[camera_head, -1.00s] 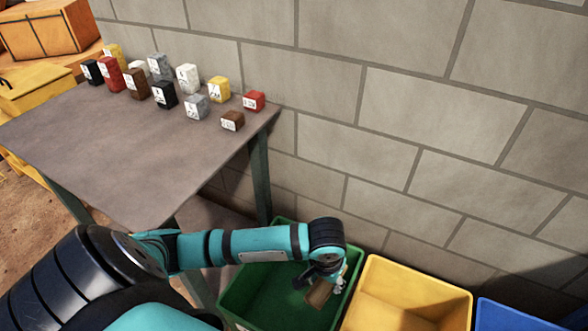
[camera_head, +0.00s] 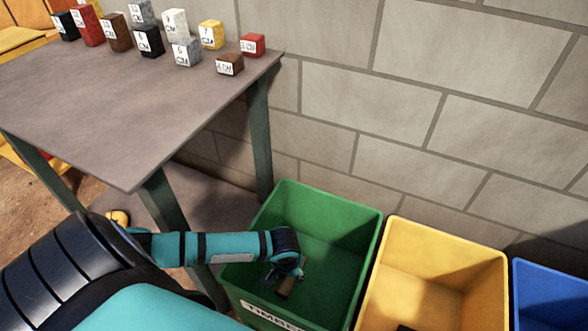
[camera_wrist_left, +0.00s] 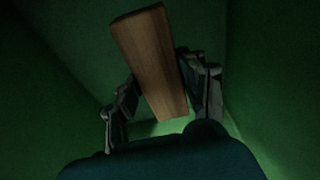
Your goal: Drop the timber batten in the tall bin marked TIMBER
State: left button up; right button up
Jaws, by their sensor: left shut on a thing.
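The timber batten (camera_wrist_left: 150,60) is a brown wooden bar. In the left wrist view it lies between the two fingers of my left gripper (camera_wrist_left: 160,92), which is shut on it. In the head view the batten (camera_head: 286,284) shows as a short brown end below my left gripper (camera_head: 290,272), within the outline of the green bin (camera_head: 345,215). The bin's front label is partly cut off but reads TIMBER. Green walls surround the gripper and batten in the wrist view. My right gripper is not in view.
A yellow bin (camera_head: 450,240) and a blue bin (camera_head: 550,275) stand right of the green one. A table (camera_head: 120,110) with several labelled blocks, including a brown one (camera_head: 229,64), stands at the left. A block wall (camera_head: 460,90) is behind.

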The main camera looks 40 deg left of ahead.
aim_at(291, 280)
pick_arm(q)
notch_tip(291, 280, down, 4)
jog(key=shift+r+b, duration=0.25)
jog(key=shift+b, duration=0.3)
jog(key=shift+f, duration=0.55)
jog(key=shift+f+b, duration=0.9)
jog(key=shift+f, duration=0.8)
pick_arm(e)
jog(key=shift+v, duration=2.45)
pick_arm(q)
jog(key=shift+f, duration=0.1)
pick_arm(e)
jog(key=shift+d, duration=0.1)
pick_arm(q)
jog(key=o, duration=1.2)
